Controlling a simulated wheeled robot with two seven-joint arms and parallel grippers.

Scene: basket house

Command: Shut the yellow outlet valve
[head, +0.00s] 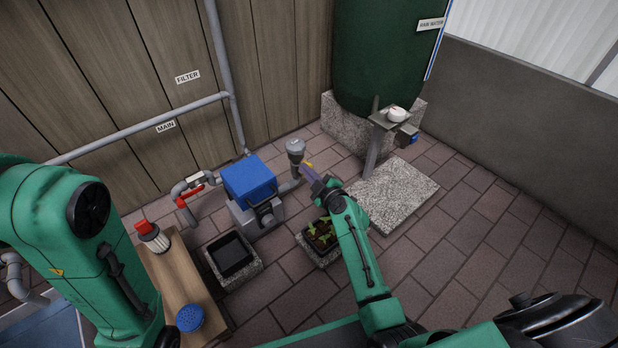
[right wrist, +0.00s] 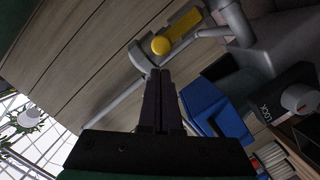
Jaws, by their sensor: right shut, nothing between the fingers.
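The yellow outlet valve shows in the right wrist view as a flat yellow handle (right wrist: 186,27) with a round yellow knob, beside grey pipework. In the head view only a small yellow bit of it (head: 308,166) shows, near the grey pipe fitting right of the blue-lidded unit. My right gripper (head: 308,172) is right by it in the head view. In the right wrist view its dark fingers (right wrist: 160,73) are shut and empty, with their tips just below the yellow knob in the picture. I cannot tell whether they touch it. My left gripper is out of view.
The blue-lidded unit (head: 249,178) stands left of the valve, with a red-handled pipe (head: 190,191) beyond. A wooden bench (head: 180,282) holds a blue domed item (head: 190,318). Paving at the right is clear.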

